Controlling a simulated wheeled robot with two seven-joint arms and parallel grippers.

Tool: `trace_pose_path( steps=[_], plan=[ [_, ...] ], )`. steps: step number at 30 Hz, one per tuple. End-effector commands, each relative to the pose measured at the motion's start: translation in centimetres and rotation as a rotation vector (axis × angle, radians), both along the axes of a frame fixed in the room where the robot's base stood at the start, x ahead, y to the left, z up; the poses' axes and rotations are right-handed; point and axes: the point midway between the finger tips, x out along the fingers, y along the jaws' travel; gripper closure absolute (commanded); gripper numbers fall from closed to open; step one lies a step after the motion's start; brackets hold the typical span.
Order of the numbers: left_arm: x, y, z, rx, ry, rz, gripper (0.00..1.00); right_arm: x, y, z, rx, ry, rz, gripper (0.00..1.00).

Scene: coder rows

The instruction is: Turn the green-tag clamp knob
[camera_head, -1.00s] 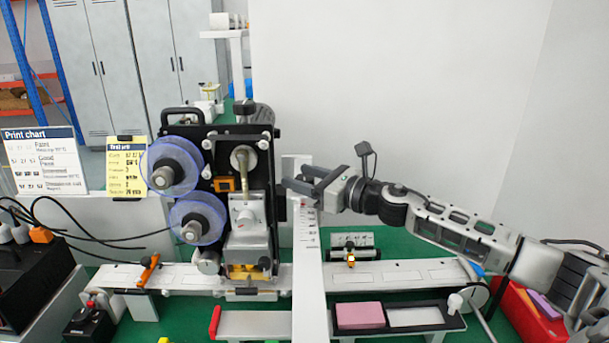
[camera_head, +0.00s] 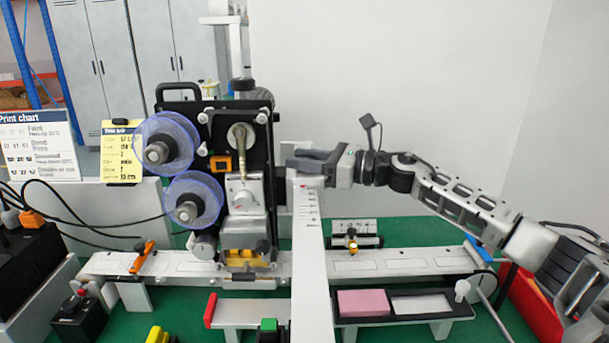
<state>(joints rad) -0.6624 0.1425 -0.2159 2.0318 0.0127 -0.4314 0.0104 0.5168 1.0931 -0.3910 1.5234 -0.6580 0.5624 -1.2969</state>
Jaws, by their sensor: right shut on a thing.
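My right gripper (camera_head: 308,160) reaches in from the right at the top of the white upright post (camera_head: 309,240) with a printed scale, just right of the coder. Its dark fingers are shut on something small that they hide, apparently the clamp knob. I cannot make out a green tag there. The black-framed coder (camera_head: 263,103) stands left of the gripper, with two clear blue reels (camera_head: 185,132) on its left and a grey print unit (camera_head: 244,194) in front. My left gripper is not in view.
A white rail (camera_head: 395,263) crosses the green table. A black tray with a pink pad (camera_head: 363,302) lies front right. A red bin (camera_head: 530,305) stands far right.

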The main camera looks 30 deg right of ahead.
Motion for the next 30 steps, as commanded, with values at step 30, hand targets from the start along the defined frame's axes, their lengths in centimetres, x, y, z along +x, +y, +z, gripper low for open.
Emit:
trace_pose_path(
  steps=[30],
  plan=[
    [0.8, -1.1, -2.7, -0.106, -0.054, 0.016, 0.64, 0.1, 0.0, 0.1, 0.004, -0.003, 0.656, 0.88]
  ],
)
